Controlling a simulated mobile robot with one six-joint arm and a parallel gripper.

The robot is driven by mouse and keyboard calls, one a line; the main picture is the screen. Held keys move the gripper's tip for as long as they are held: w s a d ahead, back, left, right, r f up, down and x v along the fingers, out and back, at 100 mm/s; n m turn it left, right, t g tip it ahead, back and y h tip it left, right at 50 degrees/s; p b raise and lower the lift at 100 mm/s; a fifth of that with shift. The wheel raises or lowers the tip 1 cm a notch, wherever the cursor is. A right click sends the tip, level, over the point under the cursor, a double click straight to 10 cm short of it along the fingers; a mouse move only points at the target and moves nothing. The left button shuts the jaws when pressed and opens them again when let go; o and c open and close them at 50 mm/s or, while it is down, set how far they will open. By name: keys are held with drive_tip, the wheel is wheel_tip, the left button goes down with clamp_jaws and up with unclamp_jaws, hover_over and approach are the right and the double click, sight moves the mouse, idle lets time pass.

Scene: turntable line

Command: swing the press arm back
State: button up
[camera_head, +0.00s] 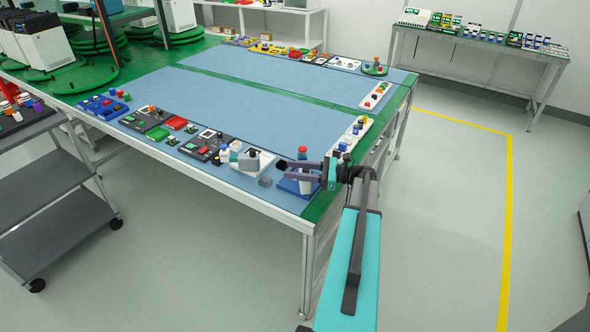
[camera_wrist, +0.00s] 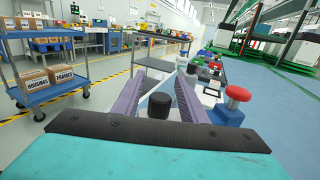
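A small blue press-like fixture (camera_head: 288,187) stands at the near right corner of the table, with a red-topped post (camera_head: 302,151). In the wrist view its red knob (camera_wrist: 238,93) sits on a silver collar, right of my fingers. My gripper (camera_head: 283,170) reaches across the fixture from the right, its two purple fingers spread apart. In the wrist view the open fingers (camera_wrist: 160,78) have a black cylindrical knob (camera_wrist: 160,104) between them, with visible gaps on both sides. I cannot tell for sure whether this knob belongs to the press arm. The fingers partly hide the fixture.
The blue table middle (camera_head: 270,105) is clear. A grey shelf cart (camera_head: 50,190) stands left.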

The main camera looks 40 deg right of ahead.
clamp_jaws()
